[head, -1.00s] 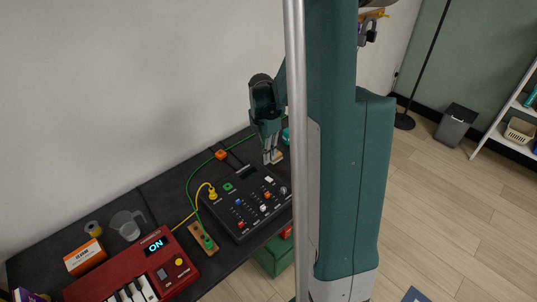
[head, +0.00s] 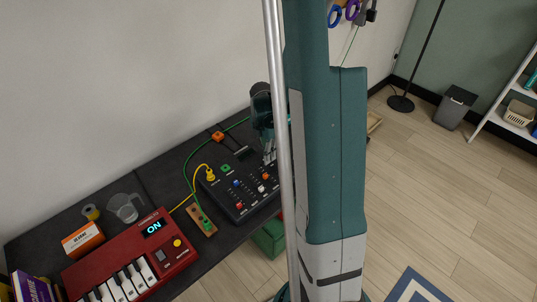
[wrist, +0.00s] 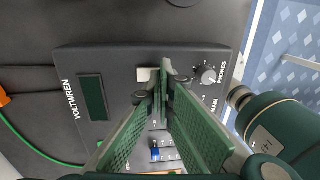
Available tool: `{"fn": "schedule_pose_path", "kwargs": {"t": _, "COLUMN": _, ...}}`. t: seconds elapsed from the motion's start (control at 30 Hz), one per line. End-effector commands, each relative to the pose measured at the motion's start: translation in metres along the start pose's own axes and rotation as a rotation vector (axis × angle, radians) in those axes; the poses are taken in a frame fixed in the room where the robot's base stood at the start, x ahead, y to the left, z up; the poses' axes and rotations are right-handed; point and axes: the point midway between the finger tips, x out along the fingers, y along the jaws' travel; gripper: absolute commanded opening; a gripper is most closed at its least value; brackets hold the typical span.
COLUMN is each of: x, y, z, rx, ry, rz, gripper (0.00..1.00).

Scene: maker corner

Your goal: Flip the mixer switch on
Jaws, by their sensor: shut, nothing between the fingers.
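The mixer (head: 222,187) is a black box with coloured fader caps, lying on the dark table in the head view. In the wrist view its panel (wrist: 120,62) fills the middle, with a dark display (wrist: 91,97) and the word VOLTWREN. A small white switch (wrist: 144,75) in a dark surround sits just left of my fingertips; its position is hard to read. My gripper (wrist: 165,70) is shut and empty, its tips over the panel beside the switch. I cannot tell whether they touch. In the head view my gripper (head: 269,157) is over the mixer's far right part, partly hiding it.
A grey knob (wrist: 208,75) marked PHONES is right of the fingertips. Yellow and green cables (head: 187,168) run left of the mixer. A red keyboard (head: 180,258) with a lit ON display, a clear jug (head: 124,208) and an orange box (head: 83,239) stand left. My column blocks the view right.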

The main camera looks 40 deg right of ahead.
Motion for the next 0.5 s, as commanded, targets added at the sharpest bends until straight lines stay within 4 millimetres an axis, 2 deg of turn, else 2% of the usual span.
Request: {"fn": "schedule_pose_path", "kwargs": {"t": 0.5, "x": 0.0046, "y": -0.0011, "z": 0.0002, "rx": 0.000, "ry": 0.001, "rz": 0.026, "gripper": 0.00}}
